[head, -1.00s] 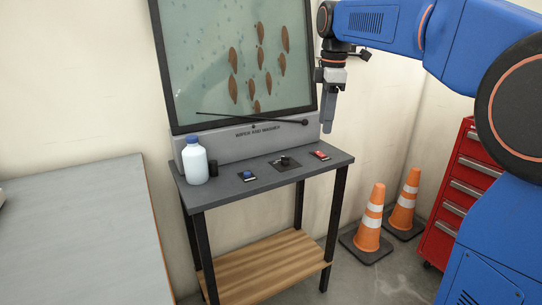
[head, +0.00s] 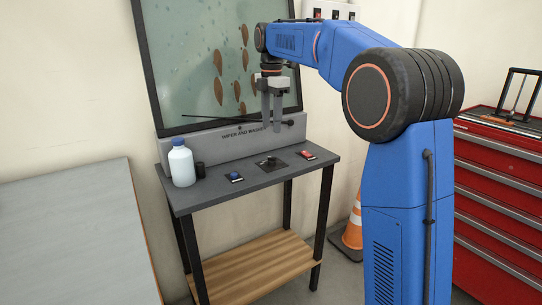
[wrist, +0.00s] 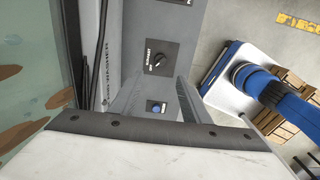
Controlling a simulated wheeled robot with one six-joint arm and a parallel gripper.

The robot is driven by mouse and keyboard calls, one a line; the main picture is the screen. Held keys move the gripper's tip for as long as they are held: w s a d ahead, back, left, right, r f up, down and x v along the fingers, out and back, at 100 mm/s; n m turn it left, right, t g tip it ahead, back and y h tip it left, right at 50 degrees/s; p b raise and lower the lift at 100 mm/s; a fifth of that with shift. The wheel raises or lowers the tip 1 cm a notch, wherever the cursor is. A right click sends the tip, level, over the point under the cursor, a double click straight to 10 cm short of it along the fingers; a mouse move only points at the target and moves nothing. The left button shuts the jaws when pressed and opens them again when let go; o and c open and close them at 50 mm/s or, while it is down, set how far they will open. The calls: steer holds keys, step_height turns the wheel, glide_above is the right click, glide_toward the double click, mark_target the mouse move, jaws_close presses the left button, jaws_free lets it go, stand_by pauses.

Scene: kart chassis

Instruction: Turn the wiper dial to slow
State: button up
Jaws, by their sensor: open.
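The wiper dial (head: 269,161) is a black knob on a dark square plate, in the middle of the grey bench top. In the wrist view the dial (wrist: 157,62) shows a pale mark on its knob; its labels are too small to read surely. My gripper (head: 271,129) points down with its two fingers apart and empty, above the bench near the dial and not touching it. In the wrist view the fingers reach in from below, with a blue button (wrist: 157,107) showing between them and the dial beyond.
The blue button (head: 235,176) is left of the dial and a red switch (head: 305,155) is right. A white bottle (head: 182,167) and a small black cylinder (head: 200,170) stand at the bench's left. A wiper arm (head: 225,118) crosses the windscreen (head: 190,60) behind. A cone (head: 352,228) stands right.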

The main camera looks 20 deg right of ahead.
mark_target(272, 160)
step_height(272, 160, down, 12)
steer(key=shift+f, duration=0.25)
stand_by(0.4)
steer(key=c, duration=1)
